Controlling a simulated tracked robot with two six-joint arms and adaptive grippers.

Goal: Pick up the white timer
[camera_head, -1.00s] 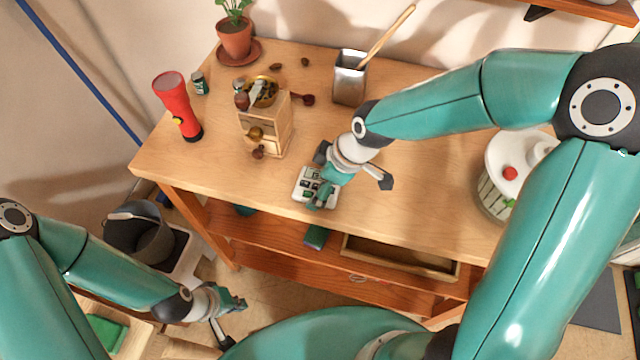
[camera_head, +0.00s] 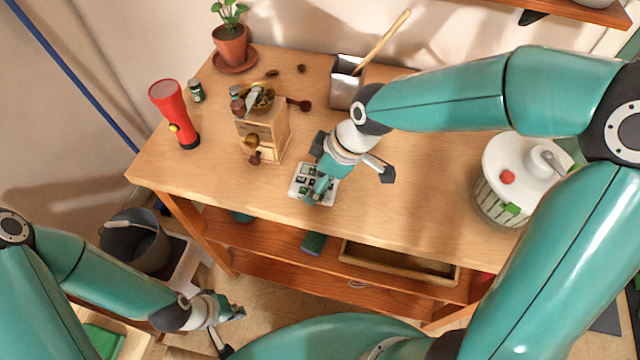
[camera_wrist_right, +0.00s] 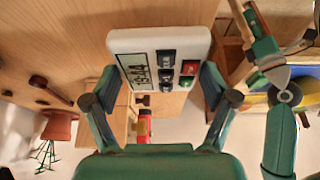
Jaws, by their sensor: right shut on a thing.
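The white timer (camera_head: 302,182) is near the front edge of the wooden table, partly covered by my right gripper in the head view. The wrist view shows the timer (camera_wrist_right: 165,45) with its grey display and several dark, green and red buttons facing the camera. My right gripper (camera_head: 318,190) is shut on the timer, with one finger against each side in the wrist view (camera_wrist_right: 158,85). Whether the timer is clear of the tabletop is hard to tell. My left gripper (camera_head: 230,325) hangs at the lower left, away from the table, with its fingers apart and empty.
On the table (camera_head: 430,200) stand a red flashlight (camera_head: 174,112), a wooden coffee grinder (camera_head: 264,130), a metal container (camera_head: 346,85) with a wooden stick, a potted plant (camera_head: 231,45) and a white-lidded jar (camera_head: 510,175).

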